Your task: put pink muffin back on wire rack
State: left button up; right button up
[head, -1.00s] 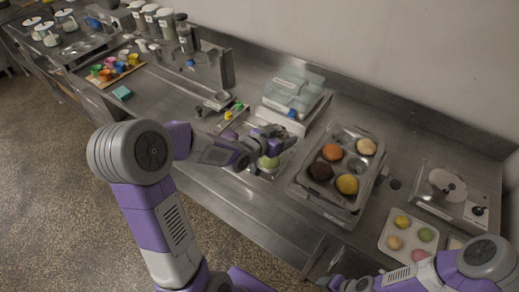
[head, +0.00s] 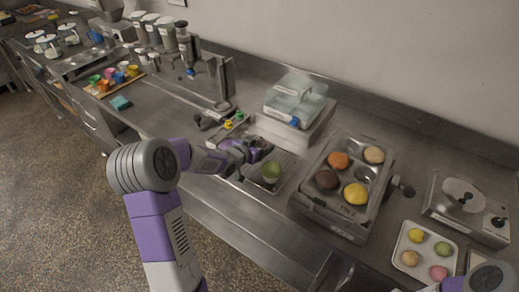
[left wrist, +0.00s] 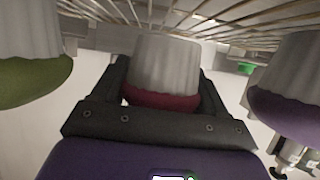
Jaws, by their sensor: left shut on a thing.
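My left gripper (head: 255,152) is at the back left of the wire rack (head: 288,176). In the left wrist view my left gripper (left wrist: 160,95) is shut on the pink muffin (left wrist: 165,70), which has a dark pink top and a pale paper cup. Its cup is close to the wires of the rack (left wrist: 110,12); I cannot tell if they touch. The gripper hides the pink muffin in the head view. A green muffin (head: 271,171) stands on the rack and also shows in the left wrist view (left wrist: 30,75). My right gripper is out of view.
A purple-topped muffin (left wrist: 290,105) is close on the other side of the held one. A muffin tin (head: 322,205) with several muffins is right of the rack. A clear-lidded box (head: 296,95) stands behind. A white tray (head: 405,240) holds small round sweets, one pink.

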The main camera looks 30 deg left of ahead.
pick_arm(q)
jog(key=shift+f, duration=0.7)
jog(key=shift+f, duration=0.1)
jog(key=o, duration=0.5)
jog(key=p+v, duration=0.2)
jog(key=v, duration=1)
jog(key=shift+r, duration=0.25)
